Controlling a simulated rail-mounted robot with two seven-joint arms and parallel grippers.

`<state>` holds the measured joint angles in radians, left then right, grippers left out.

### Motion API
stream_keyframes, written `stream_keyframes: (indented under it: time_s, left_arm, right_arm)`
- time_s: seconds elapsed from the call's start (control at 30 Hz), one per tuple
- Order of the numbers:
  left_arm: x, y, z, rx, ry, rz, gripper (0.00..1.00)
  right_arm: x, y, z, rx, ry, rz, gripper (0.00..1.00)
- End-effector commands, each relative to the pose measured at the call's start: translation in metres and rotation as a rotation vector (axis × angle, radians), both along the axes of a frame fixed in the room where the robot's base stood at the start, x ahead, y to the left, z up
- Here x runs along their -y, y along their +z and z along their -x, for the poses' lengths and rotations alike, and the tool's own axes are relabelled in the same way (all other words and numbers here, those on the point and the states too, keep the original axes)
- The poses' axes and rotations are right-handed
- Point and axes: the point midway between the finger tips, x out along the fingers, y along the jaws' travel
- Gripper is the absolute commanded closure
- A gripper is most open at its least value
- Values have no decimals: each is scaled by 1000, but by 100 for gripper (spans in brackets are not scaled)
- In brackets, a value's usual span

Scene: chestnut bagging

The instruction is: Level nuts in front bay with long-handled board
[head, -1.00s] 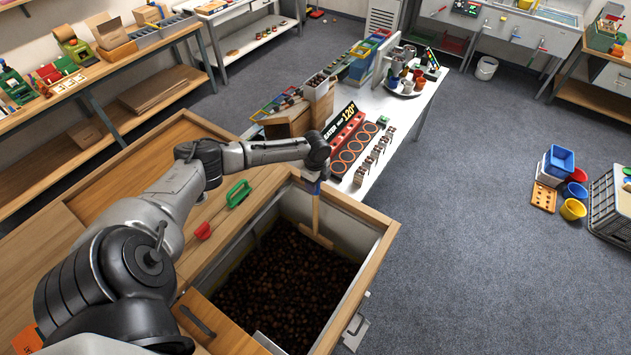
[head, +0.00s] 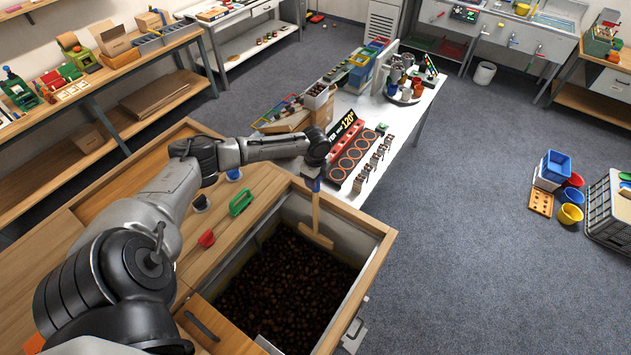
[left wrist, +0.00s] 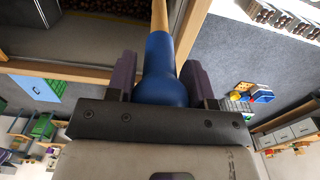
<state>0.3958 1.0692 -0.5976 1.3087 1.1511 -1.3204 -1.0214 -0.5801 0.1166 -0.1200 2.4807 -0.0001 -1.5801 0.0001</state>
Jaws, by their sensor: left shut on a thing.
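The front bay (head: 334,220) is a pale-walled, wood-rimmed bin with a bed of dark brown nuts (head: 285,282) inside. The long-handled board (head: 317,238) is pale wood with a blue grip (left wrist: 162,72). My left gripper (head: 313,178) is shut on the grip, and the wooden shaft hangs down into the bay. The board is near the far wall, at or just above the nuts; contact cannot be told. In the left wrist view, purple fingers stand on both sides of the blue grip. My right gripper is not in view.
A green handle (head: 241,198) and a red piece (head: 206,239) lie on the wooden top left of the bay. A wooden lid with a dark handle (head: 205,325) is at the near left. A white table (head: 410,115) with racks and cups stands beyond the far rim.

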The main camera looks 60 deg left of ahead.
Motion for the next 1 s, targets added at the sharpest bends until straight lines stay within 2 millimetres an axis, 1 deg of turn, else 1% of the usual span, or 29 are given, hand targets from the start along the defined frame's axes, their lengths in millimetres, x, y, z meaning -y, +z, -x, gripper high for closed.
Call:
stream_keyframes:
  time_s: [0.03, 0.3, 0.5, 0.7, 1.0]
  left_arm:
    - [-1, 5, -1, 3, -1, -1, 90]
    - [-1, 26, 0, 2, 0, -2, 90]
    - [0, 38, 0, 2, 0, -1, 90]
    - [0, 43, 0, 2, -1, -1, 90]
    - [0, 43, 0, 2, -1, -1, 90]
  right_arm:
    - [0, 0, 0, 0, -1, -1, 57]
    - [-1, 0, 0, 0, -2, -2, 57]
    - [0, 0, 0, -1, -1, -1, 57]
    - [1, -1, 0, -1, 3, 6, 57]
    - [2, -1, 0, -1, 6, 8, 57]
